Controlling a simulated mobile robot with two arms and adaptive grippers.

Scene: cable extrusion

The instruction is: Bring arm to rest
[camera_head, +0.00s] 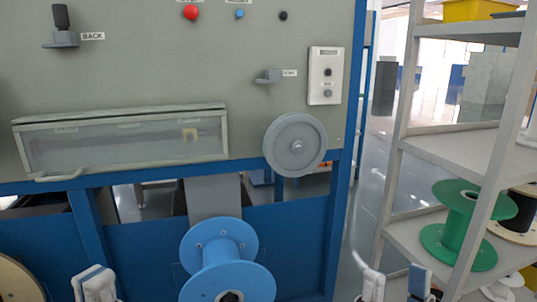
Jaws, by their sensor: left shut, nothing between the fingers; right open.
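My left gripper (95,284) is at the bottom left edge of the head view, low in front of the blue machine frame. Its fingers are together with nothing between them. My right gripper (396,284) is at the bottom right, near the shelf rack. Its two fingers stand apart and hold nothing. Only the finger ends of both grippers show; the rest of both arms is below the picture. A blue spool (221,250) is between the two grippers, at the bottom centre. Neither gripper appears to hold it.
The grey machine panel (240,75) has knobs, buttons and a clear-windowed cover (125,142). A grey handwheel (295,145) sits on its lower right. A shelf rack (455,150) at right carries a green spool (460,215). Some floor shows between machine and rack.

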